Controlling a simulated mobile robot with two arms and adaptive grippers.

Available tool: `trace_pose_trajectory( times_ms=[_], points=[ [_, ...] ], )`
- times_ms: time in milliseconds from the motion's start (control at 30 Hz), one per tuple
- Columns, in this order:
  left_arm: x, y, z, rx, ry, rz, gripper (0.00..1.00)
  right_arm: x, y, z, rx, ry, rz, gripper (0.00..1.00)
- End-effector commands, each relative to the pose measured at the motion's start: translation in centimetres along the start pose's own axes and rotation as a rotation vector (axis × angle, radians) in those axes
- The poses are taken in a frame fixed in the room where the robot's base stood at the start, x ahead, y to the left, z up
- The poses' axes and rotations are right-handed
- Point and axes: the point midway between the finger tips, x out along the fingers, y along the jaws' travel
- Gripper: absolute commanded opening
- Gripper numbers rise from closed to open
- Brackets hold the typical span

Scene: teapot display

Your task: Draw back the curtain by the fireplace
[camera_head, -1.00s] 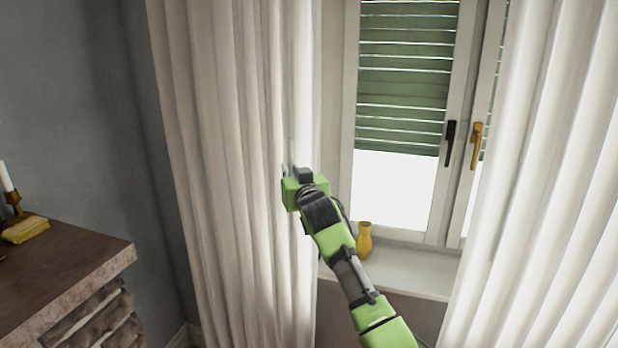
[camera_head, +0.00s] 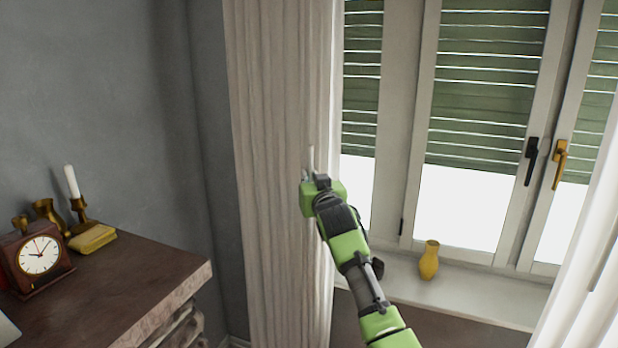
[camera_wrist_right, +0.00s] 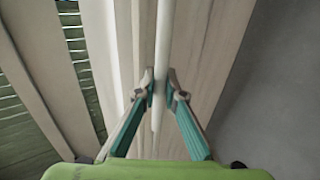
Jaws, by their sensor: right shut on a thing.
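The left curtain (camera_head: 275,150), pale and pleated, hangs bunched narrow between the grey wall and the window. My right gripper (camera_head: 311,168) is at the curtain's right edge, partway up, with its green arm reaching in from below. My left gripper is not in view.
A clock (camera_head: 38,256), a candle in a brass holder (camera_head: 78,210) and a yellow box (camera_head: 92,238) stand on the mantel. A yellow vase (camera_head: 429,260) stands on the windowsill (camera_head: 490,297). The right curtain (camera_head: 590,270) hangs at the right edge.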

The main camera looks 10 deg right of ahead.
Motion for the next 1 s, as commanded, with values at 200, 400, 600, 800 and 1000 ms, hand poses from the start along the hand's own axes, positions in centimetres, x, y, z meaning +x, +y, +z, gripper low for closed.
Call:
trace_pose_trajectory(
  times_ms=[200, 400, 600, 800, 1000],
  points=[
    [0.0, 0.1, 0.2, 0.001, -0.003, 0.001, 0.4, 0.0, 0.1, 0.0, 0.001, 0.0, 0.001, 0.17],
    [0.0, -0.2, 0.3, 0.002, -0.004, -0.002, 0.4, 0.0, 0.1, 0.0, 0.001, 0.0, 0.001, 0.27],
    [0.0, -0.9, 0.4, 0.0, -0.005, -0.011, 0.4, -0.1, 0.1, 0.0, 0.001, 0.0, 0.001, 0.27],
    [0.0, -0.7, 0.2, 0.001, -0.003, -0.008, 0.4, -1.3, 0.1, 0.1, 0.002, 0.001, 0.001, 0.27],
    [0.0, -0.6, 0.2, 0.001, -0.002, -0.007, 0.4, -4.3, 0.0, 0.1, 0.001, 0.001, 0.0, 0.27]
  ],
)
